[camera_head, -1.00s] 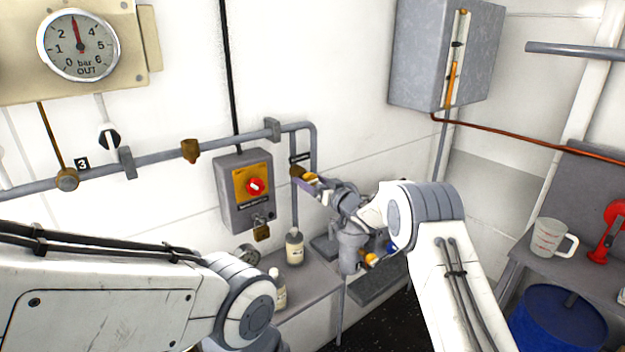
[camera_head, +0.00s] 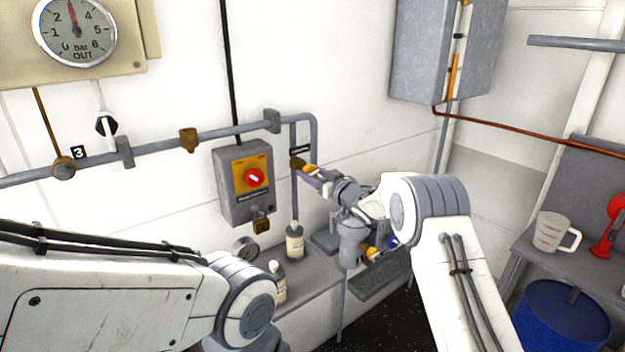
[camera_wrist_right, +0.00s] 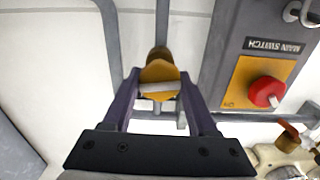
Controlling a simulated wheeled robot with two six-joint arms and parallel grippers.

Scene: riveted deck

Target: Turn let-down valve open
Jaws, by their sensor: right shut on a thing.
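The let-down valve appears to be the brass-and-yellow valve (camera_head: 298,163) on the vertical pipe below the bend. I cannot read its label. In the right wrist view its yellow knob (camera_wrist_right: 160,76) has a pale bar across it, lying roughly level in that picture. My right gripper (camera_head: 313,174) reaches it from the right. Its purple fingers (camera_wrist_right: 161,92) are on either side of the knob, shut on it. My left arm crosses the lower left, but its gripper is out of view. The OUT pressure gauge (camera_head: 74,31) has its red needle near straight up.
A main switch box (camera_head: 243,185) with a red knob and a padlock hangs left of the valve. Bottles (camera_head: 294,242) stand on the bench (camera_head: 310,275) below. A grey cabinet (camera_head: 445,50) hangs right. A jug (camera_head: 556,232) and blue drum (camera_head: 562,318) are at far right.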

